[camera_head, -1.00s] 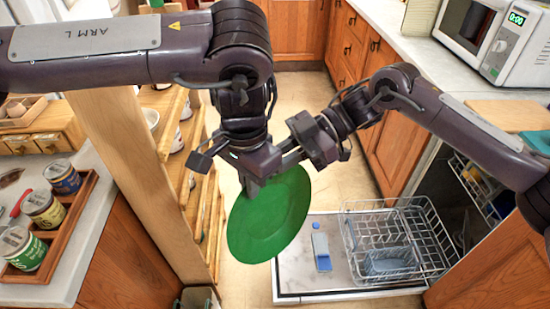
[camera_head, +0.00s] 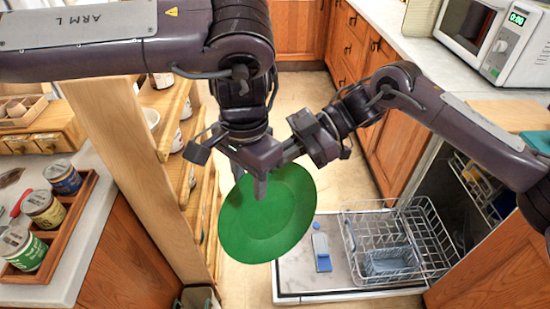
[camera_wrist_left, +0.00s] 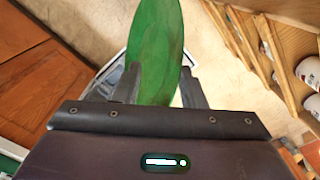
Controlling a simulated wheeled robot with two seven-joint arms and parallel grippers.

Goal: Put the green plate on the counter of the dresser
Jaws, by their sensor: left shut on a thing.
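The round green plate (camera_head: 267,220) hangs in the air, tilted with its face towards the head camera. My left gripper (camera_head: 261,188) is shut on the plate's upper rim. In the left wrist view the plate (camera_wrist_left: 155,50) stands nearly edge-on between the fingers (camera_wrist_left: 160,88). My right gripper (camera_head: 300,147) is just right of the left one, above the plate. Its fingertips are hidden behind the left gripper, so its opening does not show. A wooden shelf unit (camera_head: 125,130), possibly the dresser, stands left of the plate; its counter cannot be made out clearly.
The open dishwasher door (camera_head: 300,270) with a wire rack (camera_head: 400,245) lies below and right of the plate. A tray (camera_head: 60,235) of several tins stands on the left worktop. A microwave (camera_head: 500,40) sits at the back right. The floor (camera_head: 300,100) behind is clear.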

